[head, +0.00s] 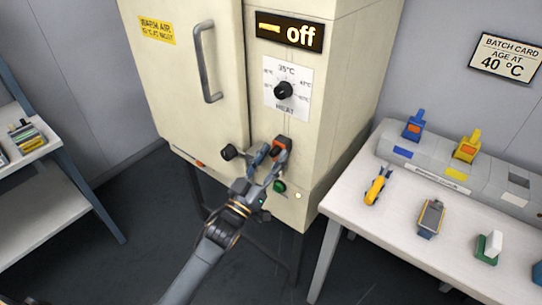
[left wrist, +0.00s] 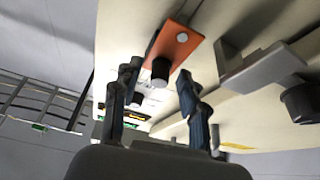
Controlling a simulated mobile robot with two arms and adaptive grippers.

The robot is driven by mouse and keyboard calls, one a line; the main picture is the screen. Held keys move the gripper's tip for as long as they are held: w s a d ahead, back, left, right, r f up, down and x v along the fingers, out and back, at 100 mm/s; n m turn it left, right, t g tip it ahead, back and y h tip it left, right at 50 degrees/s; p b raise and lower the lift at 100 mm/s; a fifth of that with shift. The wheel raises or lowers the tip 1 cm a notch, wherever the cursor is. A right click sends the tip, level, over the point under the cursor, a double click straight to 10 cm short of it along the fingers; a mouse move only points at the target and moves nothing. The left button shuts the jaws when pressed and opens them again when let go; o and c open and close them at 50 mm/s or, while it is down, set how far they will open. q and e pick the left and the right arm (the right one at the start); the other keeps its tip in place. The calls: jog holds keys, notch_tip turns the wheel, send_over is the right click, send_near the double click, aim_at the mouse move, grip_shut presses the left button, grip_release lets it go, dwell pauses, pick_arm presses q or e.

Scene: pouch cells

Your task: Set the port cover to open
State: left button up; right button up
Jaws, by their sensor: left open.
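A port cover (head: 276,148), seemingly the small orange plate, sits low on the front of the cream warm-air cabinet (head: 300,205). In the left wrist view the orange plate (left wrist: 172,42) carries a black knob (left wrist: 160,71). My left gripper (head: 270,160) is in front of the plate and partly hides it in the head view. In the left wrist view my left gripper (left wrist: 158,84) is open, with the knob showing between its fingertips. I cannot tell whether the fingers touch it. My right gripper is not in view.
A black knob (head: 229,152) is left of the gripper and a green button (head: 280,186) below it. The heat dial (head: 284,90), "off" display (head: 289,32) and door handle (head: 206,62) are above. A white table (head: 350,215) with tools stands right.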

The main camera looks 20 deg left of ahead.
pick_arm(q)
grip_shut()
jog(key=shift+d+m+h, duration=0.1)
jog(key=shift+m+h, duration=0.3)
jog(key=shift+m, duration=0.2)
jog(key=shift+s+d+f+m+g+h+p, duration=0.2)
jog(key=shift+d+f+m+g+h+p, duration=0.6)
jog(key=shift+m, duration=2.9)
jog(key=shift+s+d+f+m+g+h, duration=0.45)
jog(key=shift+m+g+h, duration=0.95)
jog(key=shift+m, duration=2.3)
jog(key=shift+d+f+m+g+h+p, duration=0.6)
jog(key=shift+m+g, duration=1)
jog(key=shift+m, duration=2.1)
jog(key=shift+a+f, duration=0.15)
jog(key=shift+f, duration=0.1)
